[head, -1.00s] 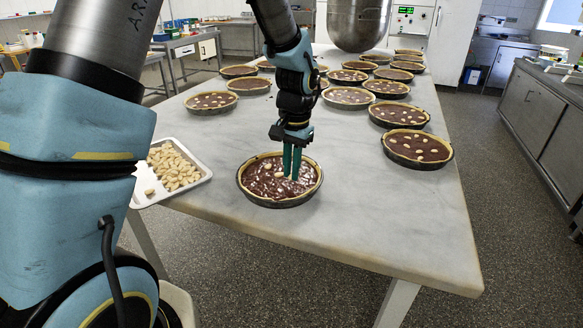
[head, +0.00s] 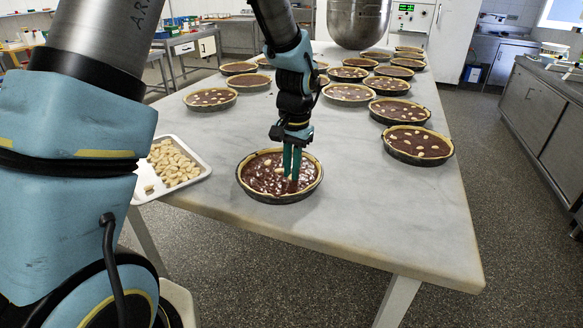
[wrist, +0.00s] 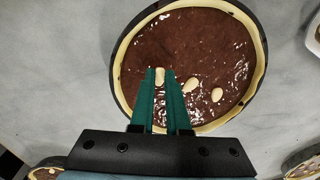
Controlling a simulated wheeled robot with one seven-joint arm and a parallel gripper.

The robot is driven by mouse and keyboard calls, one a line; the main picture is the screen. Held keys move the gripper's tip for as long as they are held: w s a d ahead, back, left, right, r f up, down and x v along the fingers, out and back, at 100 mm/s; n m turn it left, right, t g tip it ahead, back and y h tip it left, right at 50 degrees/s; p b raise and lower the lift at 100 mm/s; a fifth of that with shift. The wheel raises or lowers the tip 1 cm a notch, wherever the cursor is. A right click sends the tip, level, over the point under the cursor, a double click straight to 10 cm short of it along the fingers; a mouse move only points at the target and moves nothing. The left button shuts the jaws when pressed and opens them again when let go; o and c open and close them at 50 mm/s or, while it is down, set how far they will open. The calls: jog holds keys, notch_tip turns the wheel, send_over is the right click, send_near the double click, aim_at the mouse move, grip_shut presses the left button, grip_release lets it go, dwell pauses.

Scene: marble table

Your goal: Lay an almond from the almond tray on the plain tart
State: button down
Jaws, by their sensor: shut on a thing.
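The nearest tart (head: 265,185), with glossy dark chocolate filling in a dark pan, stands near the front edge of the table. My gripper (head: 292,178) points down over it, right of its middle. In the wrist view my gripper's green fingers (wrist: 161,72) are shut on a pale almond (wrist: 160,77) at their tips. I cannot tell whether this almond touches the filling. Two other almonds, one (wrist: 190,86) and another (wrist: 217,94), lie on the filling to the right of the fingers. The white almond tray (head: 150,195) holds many almonds at the table's left edge.
Several other tarts stand farther back; the closest is an almond-topped tart (head: 418,145) at the right and another (head: 210,99) at the left. A steel mixing bowl (head: 360,22) hangs over the far end. The marble table (head: 385,210) is clear right of the nearest tart.

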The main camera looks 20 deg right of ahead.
jog(key=c, duration=0.8)
grip_release()
jog(key=shift+r+p, duration=2.3)
jog(key=shift+r, duration=0.65)
